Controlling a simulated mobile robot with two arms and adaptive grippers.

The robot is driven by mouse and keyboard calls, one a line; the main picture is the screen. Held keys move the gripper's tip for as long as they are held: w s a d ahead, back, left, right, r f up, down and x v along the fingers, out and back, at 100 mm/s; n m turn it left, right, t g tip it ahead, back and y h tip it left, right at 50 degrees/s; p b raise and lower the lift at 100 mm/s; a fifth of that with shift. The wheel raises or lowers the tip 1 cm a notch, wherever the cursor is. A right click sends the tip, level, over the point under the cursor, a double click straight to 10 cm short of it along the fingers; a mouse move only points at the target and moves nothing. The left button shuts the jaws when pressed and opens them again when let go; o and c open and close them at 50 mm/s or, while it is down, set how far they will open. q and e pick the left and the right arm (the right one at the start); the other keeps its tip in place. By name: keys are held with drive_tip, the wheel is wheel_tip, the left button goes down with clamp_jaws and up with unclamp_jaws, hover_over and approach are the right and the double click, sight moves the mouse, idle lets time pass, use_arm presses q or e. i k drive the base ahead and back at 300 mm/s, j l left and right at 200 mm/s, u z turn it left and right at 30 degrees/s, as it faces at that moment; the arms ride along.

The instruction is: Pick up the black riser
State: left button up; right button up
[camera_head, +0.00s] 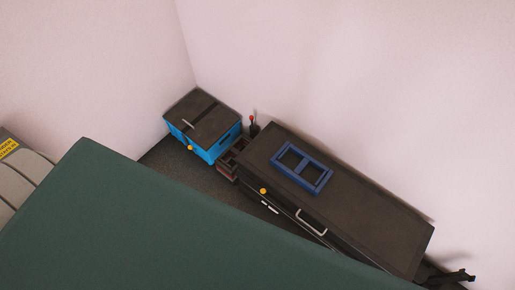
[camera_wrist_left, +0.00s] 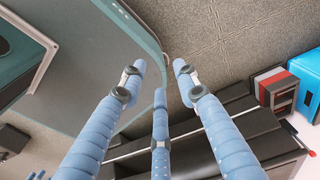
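I cannot pick out a black riser for certain in either view. A long black cabinet (camera_head: 375,215) stands along the wall in the head view, with a blue rectangular frame (camera_head: 302,169) lying on its top. Part of a dark stepped body also shows below the fingers in the left wrist view (camera_wrist_left: 262,150). My left gripper (camera_wrist_left: 159,78) shows three blue padded fingers, spread apart with nothing between them. It is not visible in the head view.
A large green surface (camera_head: 170,235) fills the lower head view. A blue box (camera_head: 222,146) with a dark lid stands in the corner beside a small dark red unit (camera_head: 227,172). A dark object (camera_head: 452,277), unclear, is at lower right. Grey floor (camera_wrist_left: 225,30) shows in the wrist view.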

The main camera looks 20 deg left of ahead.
sight(232, 149)
drive_tip(key=j+z, duration=0.45)
drive_tip(key=j, duration=0.3)
drive_tip(key=j+z, duration=0.45)
drive_tip(key=j, duration=0.3)
